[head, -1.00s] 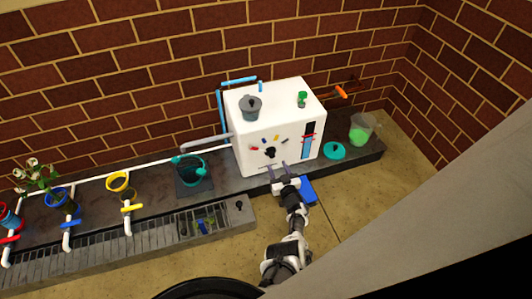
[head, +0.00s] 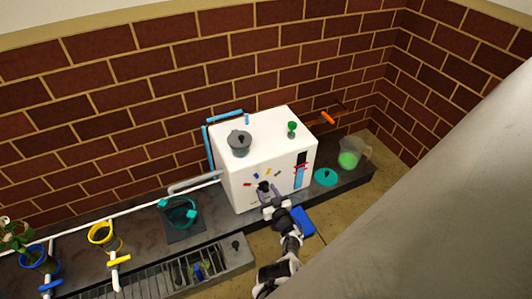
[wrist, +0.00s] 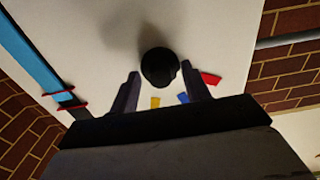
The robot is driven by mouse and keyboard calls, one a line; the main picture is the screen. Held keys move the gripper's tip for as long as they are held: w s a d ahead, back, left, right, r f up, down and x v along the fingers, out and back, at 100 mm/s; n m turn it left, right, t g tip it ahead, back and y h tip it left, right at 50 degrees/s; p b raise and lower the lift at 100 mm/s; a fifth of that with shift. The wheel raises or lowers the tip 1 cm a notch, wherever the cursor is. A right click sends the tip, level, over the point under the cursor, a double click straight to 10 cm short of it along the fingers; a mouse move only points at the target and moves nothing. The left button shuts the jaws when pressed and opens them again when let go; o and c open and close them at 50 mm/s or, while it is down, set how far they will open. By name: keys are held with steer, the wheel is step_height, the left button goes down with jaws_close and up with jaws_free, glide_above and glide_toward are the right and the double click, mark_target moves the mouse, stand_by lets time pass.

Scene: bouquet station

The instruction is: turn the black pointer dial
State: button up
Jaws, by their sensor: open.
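The black pointer dial (head: 264,187) is on the front face of the white box (head: 239,196), low and near the middle. In the wrist view the dial (wrist: 159,67) is a round black knob seen between and just beyond my two fingertips. My gripper (head: 269,197) is open in front of the dial, its fingers pointing at the box face; it also shows in the wrist view (wrist: 162,80). A gap shows on each side of the dial. Coloured marks, including red (wrist: 210,79), yellow (wrist: 155,102) and blue (wrist: 183,97), sit around the dial. The pointer's direction is hard to tell.
A blue gauge strip (head: 299,176) is on the box face to the right. A grey pot (head: 239,145) and a green knob (head: 292,128) are on top. A teal lid (head: 326,177) and a beaker of green liquid (head: 349,157) stand right; a teal pot (head: 180,212) stands left.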

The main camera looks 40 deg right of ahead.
steer(key=c, duration=1)
steer(key=m, duration=0.9)
steer(key=shift+m, duration=0.4)
steer(key=m, duration=0.3)
steer(key=shift+m, duration=0.4)
steer(key=m, duration=0.3)
steer(key=shift+m, duration=0.3)
steer(key=m, duration=0.6)
steer(key=shift+w+r, duration=0.1)
steer(key=shift+m, duration=0.4)
